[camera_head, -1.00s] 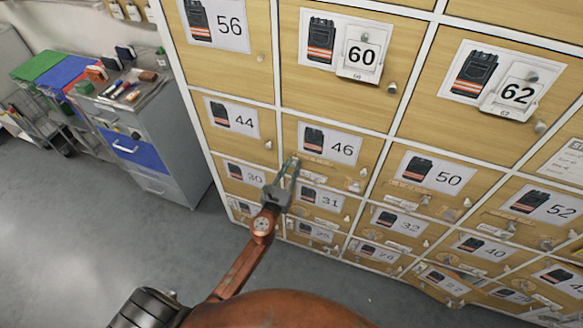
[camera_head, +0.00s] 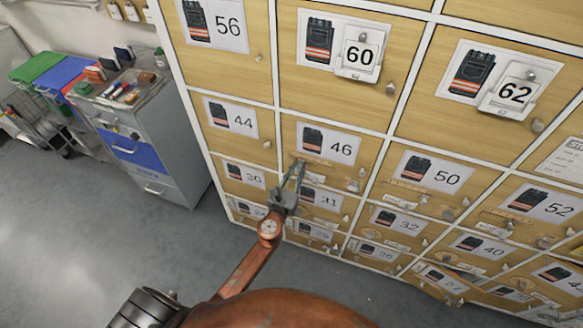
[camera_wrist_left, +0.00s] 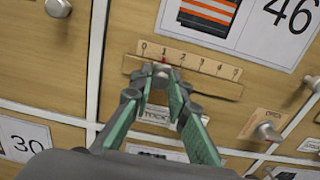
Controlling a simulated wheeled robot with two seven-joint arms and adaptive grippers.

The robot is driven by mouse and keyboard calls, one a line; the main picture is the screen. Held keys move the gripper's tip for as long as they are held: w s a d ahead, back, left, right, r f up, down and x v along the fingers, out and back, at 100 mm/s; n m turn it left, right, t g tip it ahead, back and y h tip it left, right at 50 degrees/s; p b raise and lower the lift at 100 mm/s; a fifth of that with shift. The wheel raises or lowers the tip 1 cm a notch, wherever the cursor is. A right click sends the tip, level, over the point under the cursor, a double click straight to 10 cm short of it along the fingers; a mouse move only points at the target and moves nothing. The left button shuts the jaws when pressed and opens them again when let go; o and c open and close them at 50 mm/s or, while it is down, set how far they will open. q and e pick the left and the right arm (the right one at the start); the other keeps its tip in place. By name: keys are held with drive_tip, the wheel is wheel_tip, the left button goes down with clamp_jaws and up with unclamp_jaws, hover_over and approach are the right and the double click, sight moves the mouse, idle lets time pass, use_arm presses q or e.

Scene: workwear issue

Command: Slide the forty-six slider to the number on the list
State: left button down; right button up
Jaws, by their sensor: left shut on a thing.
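The forty-six door (camera_head: 365,157) has a vest picture, a 46 card (camera_head: 341,148) and a wooden slider scale below. In the left wrist view the scale strip (camera_wrist_left: 205,66) is numbered 0 to 5. The slider knob (camera_wrist_left: 160,71) with its red mark stands at about 1. My left gripper (camera_head: 298,166) is at this scale, its fingertips (camera_wrist_left: 158,84) shut on the knob. The fingers partly hide the knob and the track. A white sheet (camera_head: 567,160), possibly the list, is at the right edge; its text is too small to read. My right gripper is out of view.
Numbered wooden doors with metal knobs surround it, such as 44 (camera_head: 232,118), 50 (camera_head: 437,174) and 31 (camera_head: 320,198). A round door knob (camera_wrist_left: 267,131) sits right of the scale. A grey cabinet (camera_head: 165,165) stands left. The floor (camera_head: 90,240) is clear.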

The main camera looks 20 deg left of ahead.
use_arm(q)
drive_tip(key=c, duration=1.8)
unclamp_jaws()
drive_tip(key=shift+c, duration=0.2)
drive_tip(key=s, duration=1.2)
drive_tip(key=shift+d, duration=0.45)
drive_tip(key=shift+f, duration=0.1)
